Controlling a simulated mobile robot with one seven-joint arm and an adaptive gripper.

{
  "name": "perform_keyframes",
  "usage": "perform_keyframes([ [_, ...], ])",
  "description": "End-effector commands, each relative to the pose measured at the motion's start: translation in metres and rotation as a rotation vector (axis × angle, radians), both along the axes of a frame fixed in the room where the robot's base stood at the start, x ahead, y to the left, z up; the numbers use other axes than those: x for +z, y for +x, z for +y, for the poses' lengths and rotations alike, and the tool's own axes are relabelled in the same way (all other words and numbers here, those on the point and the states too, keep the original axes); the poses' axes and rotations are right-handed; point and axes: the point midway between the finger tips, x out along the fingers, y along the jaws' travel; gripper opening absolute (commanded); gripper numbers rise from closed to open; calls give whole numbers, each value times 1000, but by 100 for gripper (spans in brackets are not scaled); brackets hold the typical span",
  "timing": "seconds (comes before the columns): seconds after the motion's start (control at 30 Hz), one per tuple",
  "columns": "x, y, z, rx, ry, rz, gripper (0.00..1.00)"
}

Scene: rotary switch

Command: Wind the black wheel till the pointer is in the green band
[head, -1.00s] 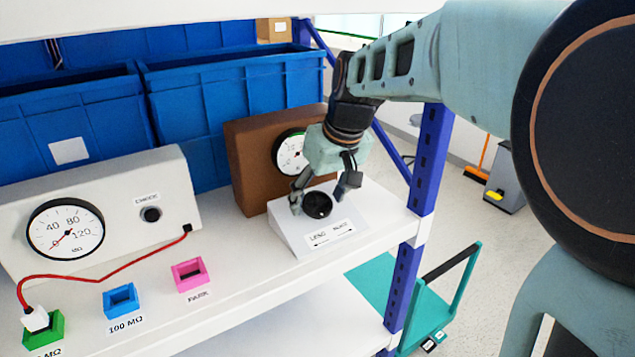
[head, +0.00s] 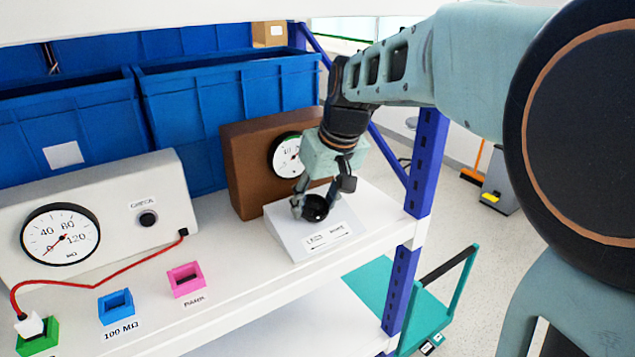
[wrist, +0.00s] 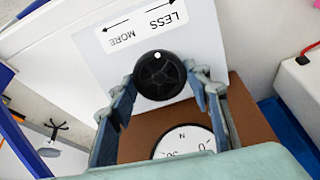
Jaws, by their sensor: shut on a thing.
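The black wheel (head: 316,210) sits on the sloped face of a white box (head: 290,238) on the shelf. My gripper (head: 315,203) comes down over it, with one finger on each side of the rim. In the wrist view the fingers close against the wheel (wrist: 159,78), whose white dot faces the label. The label (wrist: 142,27) reads LESS and MORE with arrows. Behind it, a round white gauge (head: 287,157) is set in a brown panel (head: 243,172). A green band shows along its upper edge. My gripper covers part of the dial, and I cannot make out its pointer.
Left of it stands a grey box with another gauge (head: 60,234) and a CHECK knob (head: 148,218). A red cable, pink (head: 186,280), blue (head: 116,304) and green sockets lie in front. Blue crates (head: 235,100) stand behind; a blue post (head: 427,160) rises at right.

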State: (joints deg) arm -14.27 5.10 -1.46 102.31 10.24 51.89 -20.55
Motion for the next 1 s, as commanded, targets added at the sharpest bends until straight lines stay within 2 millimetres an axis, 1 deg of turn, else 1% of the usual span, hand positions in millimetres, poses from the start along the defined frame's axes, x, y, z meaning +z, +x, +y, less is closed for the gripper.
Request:
perform_keyframes([
  [0.27,1,0,0,-143,48,32,21],
  [1.0,2,0,-2,-785,263,178,21],
])
